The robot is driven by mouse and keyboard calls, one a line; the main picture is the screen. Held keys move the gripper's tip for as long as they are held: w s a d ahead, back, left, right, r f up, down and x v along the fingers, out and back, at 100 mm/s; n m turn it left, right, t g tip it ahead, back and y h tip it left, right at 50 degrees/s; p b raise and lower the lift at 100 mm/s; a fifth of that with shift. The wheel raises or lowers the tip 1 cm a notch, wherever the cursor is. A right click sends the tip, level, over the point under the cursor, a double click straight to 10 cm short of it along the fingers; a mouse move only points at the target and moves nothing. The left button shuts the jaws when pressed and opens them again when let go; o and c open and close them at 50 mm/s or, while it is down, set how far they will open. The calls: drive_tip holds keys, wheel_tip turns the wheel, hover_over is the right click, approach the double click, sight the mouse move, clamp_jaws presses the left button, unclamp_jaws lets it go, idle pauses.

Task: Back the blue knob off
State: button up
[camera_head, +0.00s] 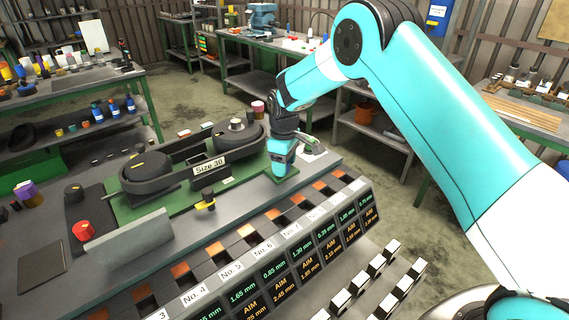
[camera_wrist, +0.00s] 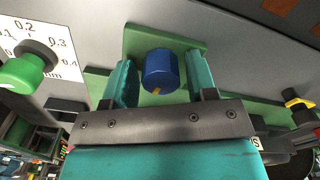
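The blue knob (camera_wrist: 160,71) shows in the wrist view, a short cylinder with a small yellow mark on its near lower edge. It sits in front of a green plate (camera_wrist: 187,33). My gripper (camera_wrist: 161,76) has its two teal fingers apart, one on each side of the knob. In the head view my gripper (camera_head: 282,159) points down at the right end of the green machine base (camera_head: 232,187), and the blue knob is hidden there.
A green knob (camera_wrist: 27,67) beside a white scale plate (camera_wrist: 52,32) is left in the wrist view. A black-and-yellow knob (camera_head: 206,200) and a red knob (camera_head: 83,231) stand on the bench. A row of labelled slots (camera_head: 250,238) runs along the front.

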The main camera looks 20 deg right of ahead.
drive_tip(key=shift+o, duration=0.4)
wheel_tip(320, 180, up, 17)
drive_tip(key=b, duration=0.2)
drive_tip(key=shift+r, duration=0.15)
